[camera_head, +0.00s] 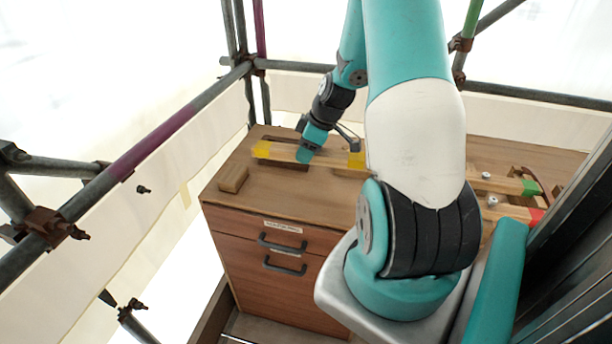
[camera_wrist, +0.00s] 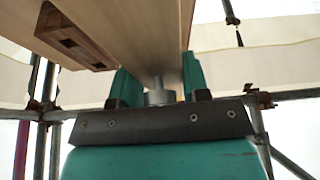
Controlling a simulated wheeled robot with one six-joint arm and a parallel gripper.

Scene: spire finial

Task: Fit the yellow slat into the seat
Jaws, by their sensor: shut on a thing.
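The yellow slat (camera_head: 282,153) is a pale wooden bar with yellow ends, lying roughly level over the left part of the cabinet top in the head view. My gripper (camera_head: 306,154) is shut on it near its middle. In the wrist view the two teal fingers (camera_wrist: 157,88) stand on either side of the pale wood, with a silver knob (camera_wrist: 157,97) between them. A dark brown recess or frame, seemingly the seat (camera_head: 288,166), shows along the slat's near edge. The slat covers much of it, and I cannot tell whether the slat touches it or hangs above.
A small wooden block (camera_head: 233,179) lies at the cabinet top's left front. Slats with green (camera_head: 531,187) and red (camera_head: 537,215) ends lie at the right. My arm hides the middle of the cabinet top (camera_head: 300,196). Scaffold pipes (camera_head: 150,145) stand left and behind.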

